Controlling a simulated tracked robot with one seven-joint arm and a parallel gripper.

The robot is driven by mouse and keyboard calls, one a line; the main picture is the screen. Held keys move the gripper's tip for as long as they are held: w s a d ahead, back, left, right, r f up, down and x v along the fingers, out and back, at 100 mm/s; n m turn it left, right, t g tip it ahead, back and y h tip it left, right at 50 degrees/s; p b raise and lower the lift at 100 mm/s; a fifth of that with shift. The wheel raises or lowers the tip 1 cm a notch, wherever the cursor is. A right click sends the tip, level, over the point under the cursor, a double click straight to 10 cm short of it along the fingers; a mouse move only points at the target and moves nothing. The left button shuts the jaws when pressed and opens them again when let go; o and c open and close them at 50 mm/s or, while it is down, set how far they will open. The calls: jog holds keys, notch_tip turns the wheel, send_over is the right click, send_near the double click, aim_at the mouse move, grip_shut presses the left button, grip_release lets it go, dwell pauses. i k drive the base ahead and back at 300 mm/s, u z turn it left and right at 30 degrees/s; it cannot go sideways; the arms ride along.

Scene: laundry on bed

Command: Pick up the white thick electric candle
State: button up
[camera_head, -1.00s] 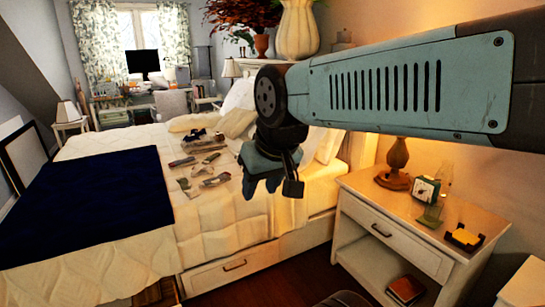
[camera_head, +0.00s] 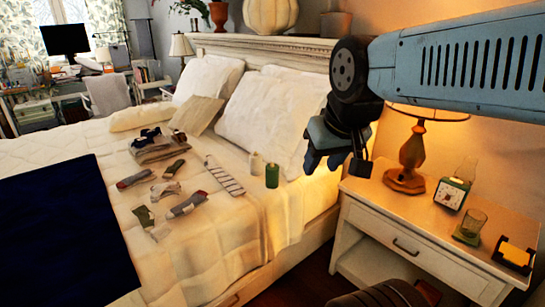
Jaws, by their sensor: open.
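A white candle (camera_head: 256,164) stands upright on the bed, near the pillows. A green candle (camera_head: 272,175) stands close to its right. My gripper (camera_head: 328,168) hangs above the bed's right edge, to the right of both candles in the picture. Its jaws are open, and I see nothing between them. It is apart from the candles. The white candle's lower right side is close to the green one, and I cannot tell whether they touch.
Folded clothes (camera_head: 158,146), several socks (camera_head: 187,204) and a striped cloth (camera_head: 224,176) lie left of the candles. Pillows (camera_head: 265,120) stand behind.

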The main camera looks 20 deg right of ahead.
aim_at(255, 161)
jog(key=z, duration=0.4)
jog(key=i, duration=1.35)
jog(key=z, duration=0.4)
jog(key=k, duration=0.6)
jog(key=u, duration=0.55)
jog(key=k, duration=0.1)
jog(key=z, duration=0.7)
jog(key=i, duration=0.8)
jog(key=u, duration=0.05)
